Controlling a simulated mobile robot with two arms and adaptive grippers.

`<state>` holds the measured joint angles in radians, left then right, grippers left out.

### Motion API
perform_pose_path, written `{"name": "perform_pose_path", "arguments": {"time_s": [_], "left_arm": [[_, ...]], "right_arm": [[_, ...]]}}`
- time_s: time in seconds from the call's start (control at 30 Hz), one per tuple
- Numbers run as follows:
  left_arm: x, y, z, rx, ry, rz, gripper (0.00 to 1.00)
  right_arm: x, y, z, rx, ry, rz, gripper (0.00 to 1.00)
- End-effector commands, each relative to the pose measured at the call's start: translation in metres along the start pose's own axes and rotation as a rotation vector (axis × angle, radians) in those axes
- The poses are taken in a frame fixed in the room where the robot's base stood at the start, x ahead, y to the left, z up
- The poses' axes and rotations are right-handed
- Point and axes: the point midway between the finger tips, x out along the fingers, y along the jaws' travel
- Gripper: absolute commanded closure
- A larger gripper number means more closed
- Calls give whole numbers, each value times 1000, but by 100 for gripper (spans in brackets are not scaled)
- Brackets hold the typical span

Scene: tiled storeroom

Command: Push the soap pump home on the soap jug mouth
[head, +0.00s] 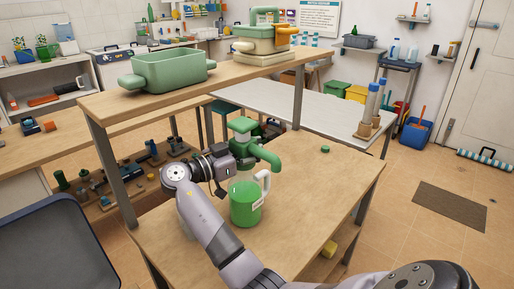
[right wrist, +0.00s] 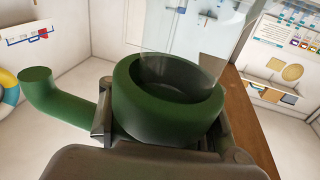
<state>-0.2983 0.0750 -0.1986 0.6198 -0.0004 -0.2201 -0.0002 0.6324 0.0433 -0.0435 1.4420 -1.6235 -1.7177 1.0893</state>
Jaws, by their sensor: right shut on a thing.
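The soap jug (head: 244,205) is a green jug with a pale handle, upright on the wooden table. The green soap pump (head: 266,156) is above it, its spout pointing right and bending down. My right gripper (head: 237,158) is shut on the pump. In the right wrist view the pump's thick green ring (right wrist: 165,115) sits between the fingers, with the spout (right wrist: 55,100) to the left and a clear, see-through part at the ring. My left gripper is out of view.
A small green cap (head: 323,149) lies on the table (head: 310,205) to the right. A raised shelf (head: 215,75) behind bears a green tub (head: 168,70) and a stacked pot (head: 264,45). The table's right side is mostly clear.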

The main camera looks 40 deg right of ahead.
Motion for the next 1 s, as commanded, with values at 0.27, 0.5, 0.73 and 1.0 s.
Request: {"name": "perform_pose_path", "arguments": {"time_s": [0.27, 0.5, 0.73, 1.0], "left_arm": [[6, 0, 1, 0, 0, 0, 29], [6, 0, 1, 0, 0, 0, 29], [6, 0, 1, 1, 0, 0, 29], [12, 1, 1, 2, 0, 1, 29]], "right_arm": [[2, -3, 13, -52, -28, 9, 100], [3, -4, 13, -56, -29, 11, 100], [3, -4, 12, -56, -29, 11, 100], [4, -6, 14, -68, -36, 15, 100]]}}
